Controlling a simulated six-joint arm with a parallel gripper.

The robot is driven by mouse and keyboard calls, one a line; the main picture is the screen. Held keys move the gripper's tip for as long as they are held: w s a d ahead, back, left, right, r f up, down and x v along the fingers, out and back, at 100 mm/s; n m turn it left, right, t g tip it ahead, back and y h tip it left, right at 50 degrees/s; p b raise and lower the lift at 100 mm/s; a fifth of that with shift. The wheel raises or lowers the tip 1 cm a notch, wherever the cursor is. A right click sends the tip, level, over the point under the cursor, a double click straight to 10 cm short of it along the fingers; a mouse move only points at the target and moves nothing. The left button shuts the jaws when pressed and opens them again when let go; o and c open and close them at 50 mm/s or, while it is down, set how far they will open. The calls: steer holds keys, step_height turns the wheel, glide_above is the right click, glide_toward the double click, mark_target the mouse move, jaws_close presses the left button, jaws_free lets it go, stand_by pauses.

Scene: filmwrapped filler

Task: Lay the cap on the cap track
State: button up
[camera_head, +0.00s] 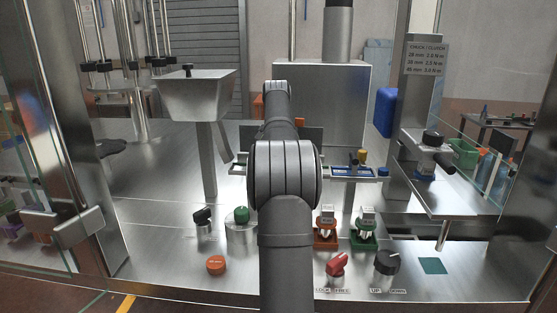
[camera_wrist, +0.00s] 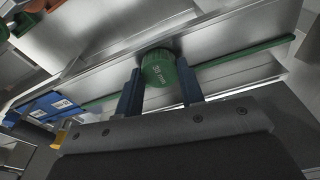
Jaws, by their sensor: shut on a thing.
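My gripper (camera_wrist: 161,82) is shut on a green round cap (camera_wrist: 158,68) marked "38 mm", one finger on each side. The cap's marked face is toward the wrist camera. A metal rail with a long green strip (camera_wrist: 245,53), which looks like the cap track, runs slanting behind the cap in the wrist view. I cannot tell whether the cap touches it.
A blue labelled block (camera_head: 352,171) sits by the rail's right part. A metal hopper (camera_head: 198,97) stands left. In front are a green-topped cylinder (camera_head: 241,230), an orange cap (camera_head: 215,265), red and green fixtures, a red switch (camera_head: 337,264) and a black knob (camera_head: 387,262).

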steer(key=shift+f, duration=0.15)
steer(key=o, duration=0.9)
steer(key=shift+o, duration=0.2)
step_height(320, 180, up, 12)
steer(key=s, duration=0.1)
steer(key=shift+s, duration=0.25)
steer(key=shift+a, duration=0.1)
steer(key=f, duration=0.4)
steer(key=w+f, duration=0.1)
steer(key=f, duration=0.7)
steer(key=shift+w, duration=0.25)
steer(key=shift+r, duration=0.1)
